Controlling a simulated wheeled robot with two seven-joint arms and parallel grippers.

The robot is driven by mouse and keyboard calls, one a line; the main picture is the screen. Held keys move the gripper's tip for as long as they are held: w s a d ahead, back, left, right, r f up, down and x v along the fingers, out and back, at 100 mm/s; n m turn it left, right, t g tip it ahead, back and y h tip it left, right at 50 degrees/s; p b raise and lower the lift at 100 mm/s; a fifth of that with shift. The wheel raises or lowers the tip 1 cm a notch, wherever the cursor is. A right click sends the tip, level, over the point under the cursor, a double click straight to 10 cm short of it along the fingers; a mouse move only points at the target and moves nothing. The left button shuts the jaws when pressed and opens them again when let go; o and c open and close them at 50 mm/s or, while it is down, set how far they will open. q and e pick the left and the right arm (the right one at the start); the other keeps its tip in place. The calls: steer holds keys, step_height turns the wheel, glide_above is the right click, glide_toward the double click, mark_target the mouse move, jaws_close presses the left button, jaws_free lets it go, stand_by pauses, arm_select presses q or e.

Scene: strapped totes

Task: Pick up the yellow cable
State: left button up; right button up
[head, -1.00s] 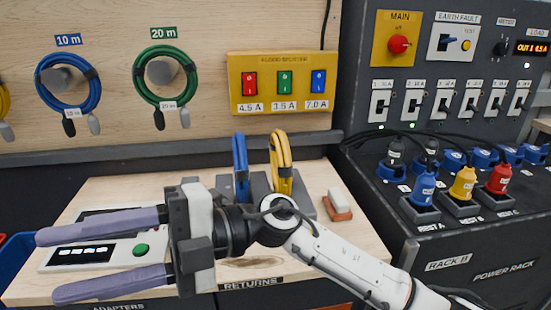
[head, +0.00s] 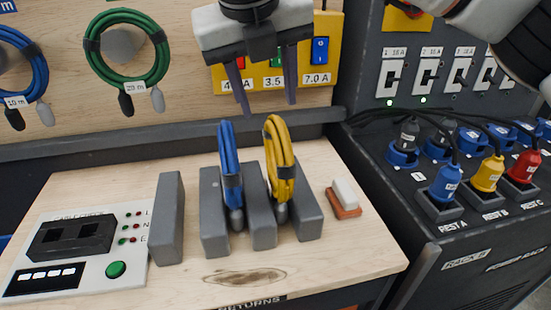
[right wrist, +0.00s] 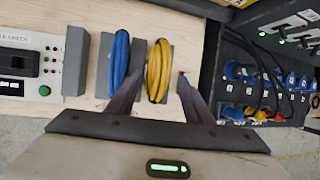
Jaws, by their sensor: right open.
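The yellow cable (head: 279,160) is a coiled loop standing upright in a slot of the grey rack (head: 309,208) on the wooden bench. A blue cable (head: 230,165) stands in the slot to its left. In the right wrist view the yellow cable (right wrist: 158,70) appears between the fingers, below the gripper, with the blue cable (right wrist: 119,62) beside the left finger. My right gripper (head: 268,106) is open and empty, pointing down above and behind the cables in the head view. It also shows in the right wrist view (right wrist: 157,88). My left gripper is not in view.
A cable checker (head: 85,245) sits at the left of the bench. A red and white block (head: 344,197) lies right of the rack. A power rack with plugs (head: 487,172) stands at the right. A green coil (head: 127,62) hangs on the back board.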

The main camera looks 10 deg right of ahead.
mark_target(278, 124)
steer(key=x, duration=0.3)
steer(key=shift+f, duration=0.4)
steer(key=x, duration=0.2)
steer(key=d+p+x, duration=0.1)
steer(key=x, duration=0.1)
steer(key=shift+f+p, duration=0.1)
steer(key=shift+p, duration=0.2)
steer(key=shift+w+f, duration=0.15)
steer(key=shift+f, duration=0.3)
jaws_close()
steer(key=shift+r, duration=0.1)
steer(key=shift+w+r, duration=0.1)
